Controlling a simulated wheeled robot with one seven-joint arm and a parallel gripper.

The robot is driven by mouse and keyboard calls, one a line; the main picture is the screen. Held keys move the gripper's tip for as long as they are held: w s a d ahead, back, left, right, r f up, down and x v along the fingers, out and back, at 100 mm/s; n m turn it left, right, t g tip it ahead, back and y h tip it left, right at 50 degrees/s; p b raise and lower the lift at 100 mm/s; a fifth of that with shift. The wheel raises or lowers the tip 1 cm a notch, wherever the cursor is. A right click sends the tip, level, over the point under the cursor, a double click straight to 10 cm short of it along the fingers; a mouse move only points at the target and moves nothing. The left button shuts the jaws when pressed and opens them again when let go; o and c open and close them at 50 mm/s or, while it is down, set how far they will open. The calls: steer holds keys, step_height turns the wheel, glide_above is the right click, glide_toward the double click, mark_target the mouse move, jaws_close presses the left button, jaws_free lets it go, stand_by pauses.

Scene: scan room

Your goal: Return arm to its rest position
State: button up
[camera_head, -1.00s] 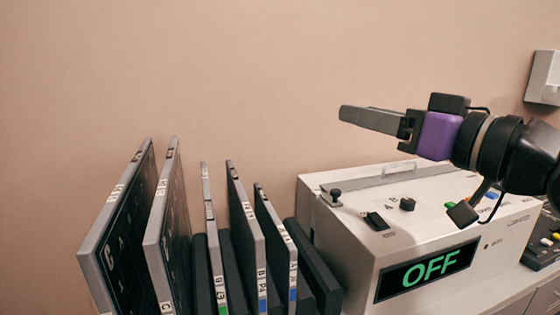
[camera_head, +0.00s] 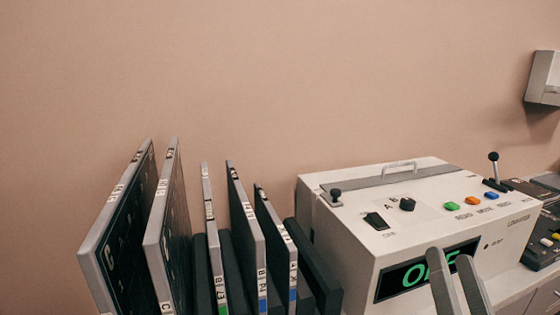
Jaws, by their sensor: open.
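My gripper (camera_head: 452,262) shows at the bottom right, with only its two grey fingers in view. The fingers point upward and stand a little apart, with nothing between them. They are in front of the right part of the display (camera_head: 428,270) on the white machine and cover some of its green letters. The rest of my arm is out of view below the picture.
The white machine (camera_head: 345,240) has a black knob, a rocker switch, coloured buttons (camera_head: 452,206) and a lever (camera_head: 493,165) on top. Several upright labelled panels (camera_head: 105,250) stand in a rack at left. A dark control panel (camera_head: 545,240) lies at right.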

steer(key=s+a+f+n+g+y, duration=0.1)
steer(key=s+a+f+n+g, duration=0.2)
steer(key=s+f, duration=1.05)
steer(key=s+a+f+n+g+y, duration=0.1)
steer(key=s+f+n+g, duration=0.3)
steer(key=s+f, duration=0.95)
steer(key=s+r+p, duration=0.2)
steer(key=r+p, duration=0.5)
steer(key=r, duration=0.1)
steer(key=s+r+m+g+p, duration=0.1)
steer(key=s+r+p, duration=0.1)
steer(key=r+p, duration=0.5)
step_height(320, 180, up, 3)
steer(key=shift+f+p, duration=0.2)
steer(key=shift+p, duration=0.1)
